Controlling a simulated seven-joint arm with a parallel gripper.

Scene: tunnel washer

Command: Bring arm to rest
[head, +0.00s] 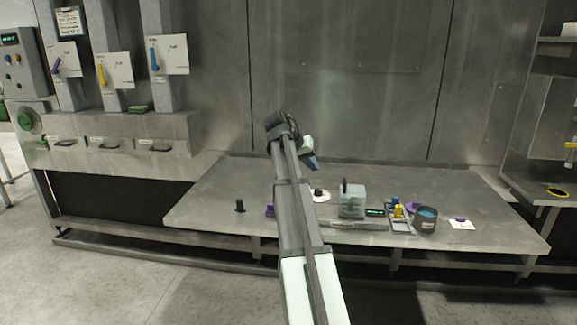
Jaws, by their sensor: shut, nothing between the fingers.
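My arm reaches up from the bottom centre of the head view and bends at a dark joint in front of the steel back wall. My gripper (312,163) hangs from it, pointing down and to the right above the steel table (470,195). It looks small here, shut and empty, and clear of the objects on the table. My arm hides part of the table and part of a purple item (270,210) beside it.
Levered panels (112,72) stand at left, shelves at right.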

